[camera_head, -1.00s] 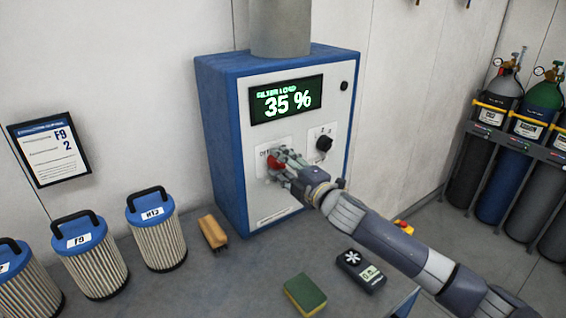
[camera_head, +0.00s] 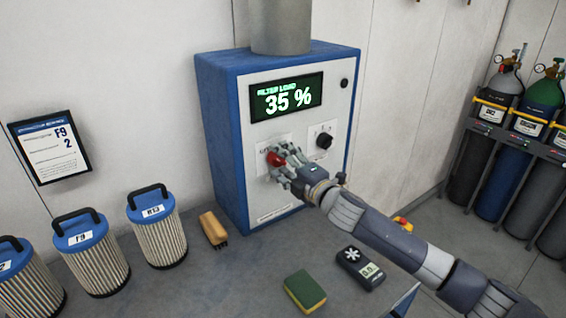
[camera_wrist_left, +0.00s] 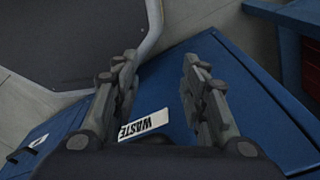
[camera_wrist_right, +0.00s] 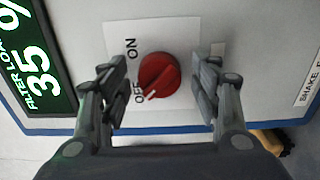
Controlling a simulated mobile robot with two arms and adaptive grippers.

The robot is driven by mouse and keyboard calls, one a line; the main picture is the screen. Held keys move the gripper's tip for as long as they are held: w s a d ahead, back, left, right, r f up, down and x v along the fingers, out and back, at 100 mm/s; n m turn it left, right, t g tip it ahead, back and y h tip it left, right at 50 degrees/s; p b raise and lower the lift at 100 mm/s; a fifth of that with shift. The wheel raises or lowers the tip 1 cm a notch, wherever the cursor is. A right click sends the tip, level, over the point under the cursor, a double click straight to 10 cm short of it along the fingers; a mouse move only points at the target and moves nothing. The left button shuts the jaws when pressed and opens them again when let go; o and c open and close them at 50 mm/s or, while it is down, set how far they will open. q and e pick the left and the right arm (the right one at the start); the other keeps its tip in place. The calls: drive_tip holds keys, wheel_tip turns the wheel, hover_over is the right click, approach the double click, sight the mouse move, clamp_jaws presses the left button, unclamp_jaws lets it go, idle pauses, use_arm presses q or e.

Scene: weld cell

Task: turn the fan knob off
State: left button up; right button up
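The red fan knob (camera_wrist_right: 159,76) is on the front panel of the blue and white filter unit (camera_head: 227,140), beside ON and OFF lettering. In the right wrist view its white mark points to the lower left, towards OFF. My right gripper (camera_head: 281,168) is at the knob. In the right wrist view the right gripper (camera_wrist_right: 160,85) is open, with one finger on each side of the knob and visible gaps between. My left gripper (camera_wrist_left: 158,75) is open and empty above a blue surface with a WASTE label (camera_wrist_left: 143,125); it is outside the head view.
The display (camera_head: 287,98) reads 35 %. A black knob (camera_head: 324,141) is right of the red one. A brush (camera_head: 213,229), a sponge (camera_head: 305,291), a meter (camera_head: 360,268) and filter cartridges (camera_head: 157,228) stand on the bench. Gas cylinders (camera_head: 503,180) are at right.

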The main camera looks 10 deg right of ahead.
drive_tip(key=v, duration=1.2)
drive_tip(key=shift+s+f, duration=0.1)
drive_tip(key=shift+f, duration=0.1)
idle(0.3)
